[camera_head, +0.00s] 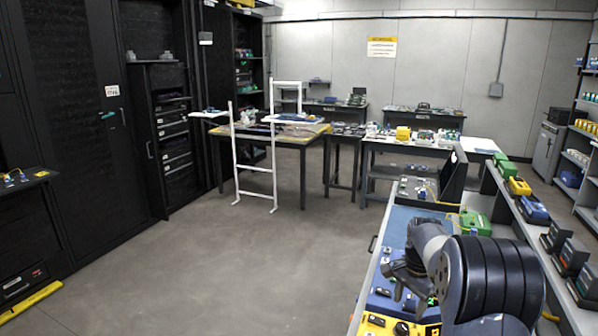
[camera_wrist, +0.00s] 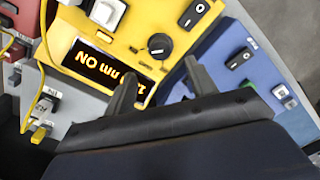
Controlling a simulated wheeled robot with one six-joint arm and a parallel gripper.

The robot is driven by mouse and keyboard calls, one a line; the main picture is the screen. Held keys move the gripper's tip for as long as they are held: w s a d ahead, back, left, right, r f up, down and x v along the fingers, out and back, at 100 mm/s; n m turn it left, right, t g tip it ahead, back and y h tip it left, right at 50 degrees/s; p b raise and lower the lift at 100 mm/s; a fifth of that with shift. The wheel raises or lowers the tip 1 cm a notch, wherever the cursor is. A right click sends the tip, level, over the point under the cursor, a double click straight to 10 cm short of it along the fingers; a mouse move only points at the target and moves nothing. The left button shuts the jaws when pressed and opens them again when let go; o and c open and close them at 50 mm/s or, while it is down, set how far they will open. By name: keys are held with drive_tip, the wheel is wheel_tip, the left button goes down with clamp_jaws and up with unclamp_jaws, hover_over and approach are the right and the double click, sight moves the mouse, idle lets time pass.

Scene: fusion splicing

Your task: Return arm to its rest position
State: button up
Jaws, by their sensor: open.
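My gripper (camera_head: 404,290) is at the lower right in the head view, low over the front workbench, with my arm bent above it. In the wrist view its two dark fingers (camera_wrist: 160,82) stand apart with nothing between them. They point toward a yellow device (camera_wrist: 128,38) with a lit display, a black knob and a switch. A blue device (camera_wrist: 245,75) with a black switch lies to the right. The display is partly hidden by one finger. I cannot tell whether the fingers touch either device.
The bench's blue mat (camera_head: 397,228) runs behind my gripper. A shelf (camera_head: 520,225) with green, yellow and blue boxes stands close on the right. A yellow cable (camera_wrist: 45,50) lies left of the yellow device. The grey floor (camera_head: 220,265) left of the bench is clear; a white frame (camera_head: 237,165) stands beyond.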

sight(403, 326)
wheel_tip(403, 326, down, 7)
drive_tip(key=shift+f, duration=0.1)
drive_tip(key=shift+w+f+p, duration=0.15)
drive_tip(key=shift+f+p, duration=0.15)
drive_tip(key=n, duration=0.5)
drive_tip(key=shift+r+p, duration=0.1)
drive_tip(key=shift+p, duration=0.25)
drive_tip(key=n+p, duration=0.1)
drive_tip(key=n, duration=0.3)
drive_tip(key=shift+n, duration=0.4)
drive_tip(key=n+p, duration=0.1)
drive_tip(key=n, duration=0.3)
drive_tip(key=shift+p, duration=0.35)
drive_tip(key=n+p, duration=0.2)
drive_tip(key=n, duration=0.2)
drive_tip(key=shift+n+g, duration=0.3)
drive_tip(key=shift+w+r, duration=0.1)
drive_tip(key=shift+r, duration=1.1)
